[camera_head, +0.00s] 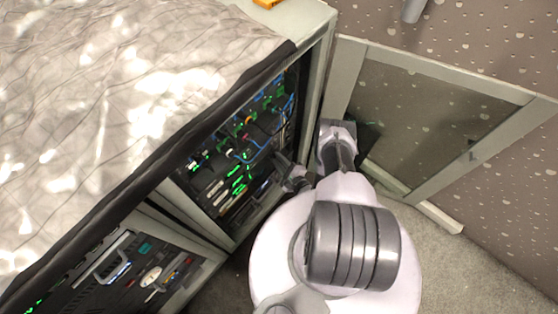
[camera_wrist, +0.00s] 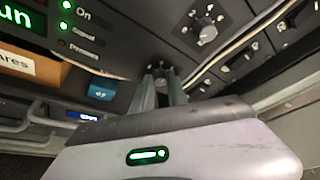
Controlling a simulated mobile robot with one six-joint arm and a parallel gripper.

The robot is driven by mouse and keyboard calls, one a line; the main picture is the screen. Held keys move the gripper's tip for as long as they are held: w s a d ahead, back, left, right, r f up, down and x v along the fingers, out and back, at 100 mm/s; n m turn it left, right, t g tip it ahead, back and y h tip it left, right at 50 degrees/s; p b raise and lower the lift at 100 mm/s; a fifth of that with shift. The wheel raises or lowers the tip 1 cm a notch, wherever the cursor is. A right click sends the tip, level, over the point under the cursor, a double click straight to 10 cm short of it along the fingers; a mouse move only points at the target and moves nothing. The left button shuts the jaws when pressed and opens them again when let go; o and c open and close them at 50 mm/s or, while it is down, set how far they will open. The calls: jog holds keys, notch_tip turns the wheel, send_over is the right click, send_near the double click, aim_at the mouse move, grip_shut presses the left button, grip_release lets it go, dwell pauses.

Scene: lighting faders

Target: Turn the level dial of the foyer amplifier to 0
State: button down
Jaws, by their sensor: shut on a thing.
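My gripper (camera_wrist: 160,78) reaches into the open equipment rack, with its fingers shut on a small dark knob (camera_wrist: 158,66) at the lower edge of a dark panel. The fingers hide most of the knob, and its setting cannot be read. No foyer label is readable, so I cannot tell by name which unit this is. Another dial (camera_wrist: 207,34) with white marks around it sits up and right on the panel, apart from the fingers. In the head view my gripper (camera_head: 281,161) is at the rack's front, and the knob is too small to make out.
Green lamps (camera_wrist: 66,5) and a blue button (camera_wrist: 101,91) are left of the fingers. The rack (camera_head: 240,150) holds several units with cables. Its mesh door (camera_head: 430,110) stands open on the right, close to my arm. A crinkled cover (camera_head: 120,80) lies over the top.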

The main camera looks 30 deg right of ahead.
dwell(0.5)
jog(key=c, duration=1.3)
grip_release()
